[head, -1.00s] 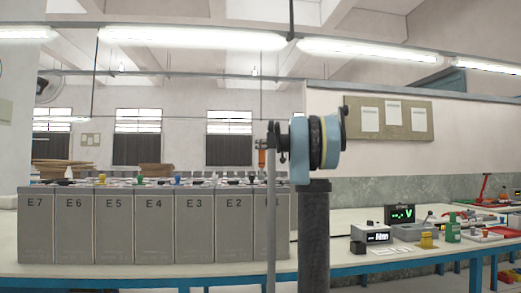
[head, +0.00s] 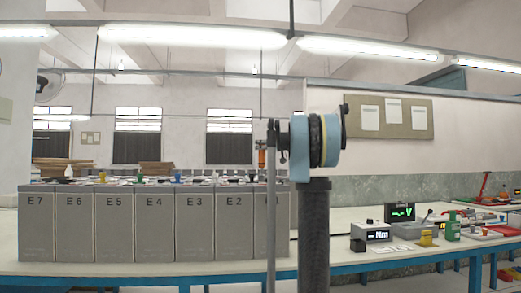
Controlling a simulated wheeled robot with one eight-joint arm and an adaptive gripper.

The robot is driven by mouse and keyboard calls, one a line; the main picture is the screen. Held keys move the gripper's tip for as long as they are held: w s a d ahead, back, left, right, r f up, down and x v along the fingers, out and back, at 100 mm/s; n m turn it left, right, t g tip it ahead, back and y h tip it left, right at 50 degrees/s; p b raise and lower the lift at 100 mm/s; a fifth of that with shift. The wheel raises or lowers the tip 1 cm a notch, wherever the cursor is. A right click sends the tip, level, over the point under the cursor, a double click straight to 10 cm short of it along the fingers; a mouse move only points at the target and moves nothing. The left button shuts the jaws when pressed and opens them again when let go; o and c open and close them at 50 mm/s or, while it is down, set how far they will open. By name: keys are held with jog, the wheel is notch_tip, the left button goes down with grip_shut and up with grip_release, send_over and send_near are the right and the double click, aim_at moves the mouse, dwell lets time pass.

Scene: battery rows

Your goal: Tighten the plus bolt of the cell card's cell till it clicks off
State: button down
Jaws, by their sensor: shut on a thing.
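A row of grey battery cells stands on the bench, marked E7 (head: 36,225), E6 (head: 75,225), E5 (head: 114,225), E4 (head: 154,225), E3 (head: 194,225) and E2 (head: 234,225). The rightmost cell (head: 281,230) shows only part of its mark, a 1, behind my arm. Coloured parts stand on the cell tops, but single bolts are too small to tell. No cell card is readable. My arm rises in front of the row's right end. My gripper cannot be made out. A small orange-brown part shows left of my arm, above the cells; I cannot tell what it is.
Right of my arm, a white box with an Nm display (head: 372,233) and a black display with a green V (head: 400,212) stand on the bench (head: 345,215). A yellow item (head: 425,238) and green bottle (head: 453,231) stand nearby. Red trays lie farther right.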

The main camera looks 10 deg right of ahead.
jog(key=shift+f, duration=0.55)
dwell(3.2)
jog(key=shift+r, duration=0.1)
jog(key=shift+r, duration=2.45)
